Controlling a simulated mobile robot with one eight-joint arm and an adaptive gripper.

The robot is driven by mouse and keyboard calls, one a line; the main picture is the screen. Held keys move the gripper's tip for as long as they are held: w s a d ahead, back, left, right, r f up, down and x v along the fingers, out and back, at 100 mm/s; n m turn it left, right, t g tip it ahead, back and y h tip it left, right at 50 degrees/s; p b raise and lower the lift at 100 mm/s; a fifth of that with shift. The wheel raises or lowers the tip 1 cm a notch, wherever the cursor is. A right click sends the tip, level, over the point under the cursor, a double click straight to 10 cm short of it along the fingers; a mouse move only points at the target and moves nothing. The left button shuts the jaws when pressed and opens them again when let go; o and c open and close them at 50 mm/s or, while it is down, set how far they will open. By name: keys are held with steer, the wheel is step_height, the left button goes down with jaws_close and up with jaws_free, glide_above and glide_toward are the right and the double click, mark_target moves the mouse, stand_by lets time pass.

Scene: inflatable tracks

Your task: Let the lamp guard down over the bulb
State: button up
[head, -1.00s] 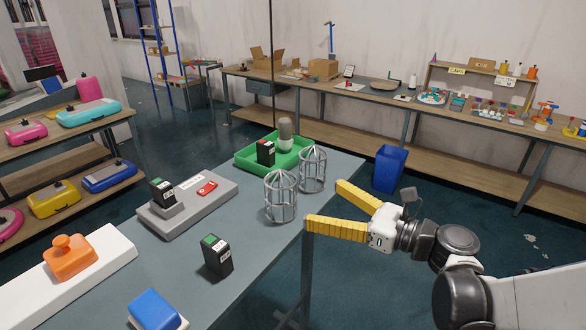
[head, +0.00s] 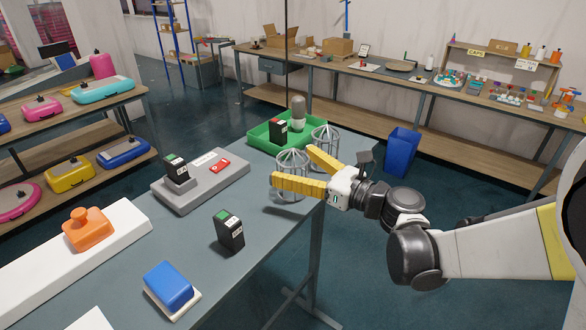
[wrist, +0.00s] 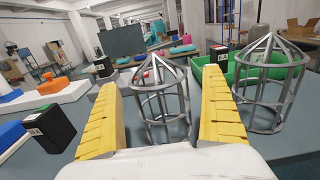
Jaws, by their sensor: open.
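Two grey wire lamp guards stand upright on the grey table: a near one (head: 291,157) and a far one (head: 325,133). In the wrist view that guard (wrist: 158,78) shows between and beyond the fingers (wrist: 163,100), and the far guard (wrist: 268,52) stands right of the right finger. Contact with the guard cannot be told.
A grey stand (head: 215,187), a blue block (head: 168,285) and an orange knob piece (head: 89,230) are further left. The table's right edge is close.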

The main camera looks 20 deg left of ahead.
steer(key=c, duration=1.3)
steer(key=shift+o, duration=0.2)
steer(key=shift+r, duration=0.15)
